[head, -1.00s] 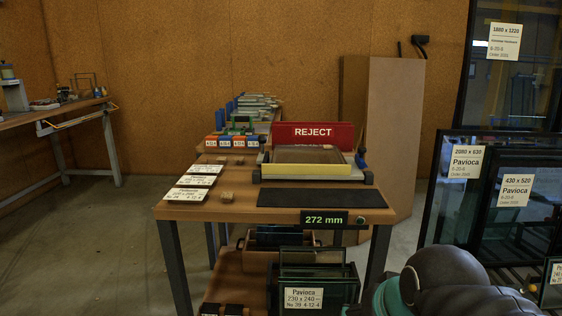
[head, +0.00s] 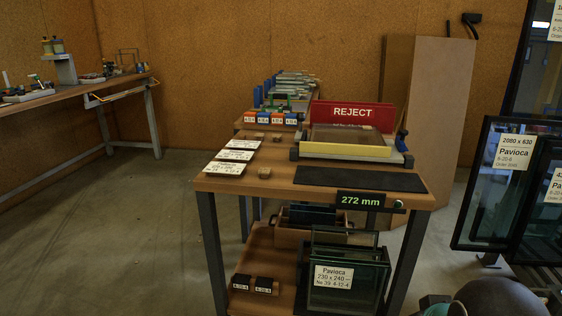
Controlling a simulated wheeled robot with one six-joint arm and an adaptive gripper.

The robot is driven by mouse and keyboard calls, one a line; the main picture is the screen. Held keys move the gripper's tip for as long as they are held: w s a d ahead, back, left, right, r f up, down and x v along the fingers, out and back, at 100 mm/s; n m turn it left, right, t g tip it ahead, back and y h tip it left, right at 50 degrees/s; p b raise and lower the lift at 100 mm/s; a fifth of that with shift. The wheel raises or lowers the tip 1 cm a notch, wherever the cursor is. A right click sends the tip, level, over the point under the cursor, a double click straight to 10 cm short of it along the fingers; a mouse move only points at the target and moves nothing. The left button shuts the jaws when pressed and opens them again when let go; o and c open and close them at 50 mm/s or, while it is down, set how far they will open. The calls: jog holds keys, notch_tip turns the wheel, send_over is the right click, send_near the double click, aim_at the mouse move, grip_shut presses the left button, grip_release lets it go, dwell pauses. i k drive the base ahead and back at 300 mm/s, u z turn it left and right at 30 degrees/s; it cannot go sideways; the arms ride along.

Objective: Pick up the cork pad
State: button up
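Two small brown cork-coloured blocks, a left one (head: 260,136) and a right one (head: 277,138), lie on the wooden table (head: 275,178) in the head view, behind and right of the white label cards. They are small, and I cannot tell for sure which piece is the cork pad. My gripper is not in view. Only a dark rounded part of my own arm shows at the bottom right, well apart from the tabletop.
A black mat (head: 360,179) and a yellow-fronted tray (head: 345,150) with a red REJECT sign (head: 352,115) occupy the table's right side. White label cards (head: 235,155) lie left. Glass panes (head: 345,275) stand on the lower shelf. Large framed glass (head: 490,190) stands right. Floor is clear left.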

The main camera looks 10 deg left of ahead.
aim_at(262, 170)
jog(key=z, duration=0.05)
jog(key=k, duration=0.5)
jog(key=u, duration=0.9)
jog(key=i, duration=1.1)
jog(key=z, duration=0.3)
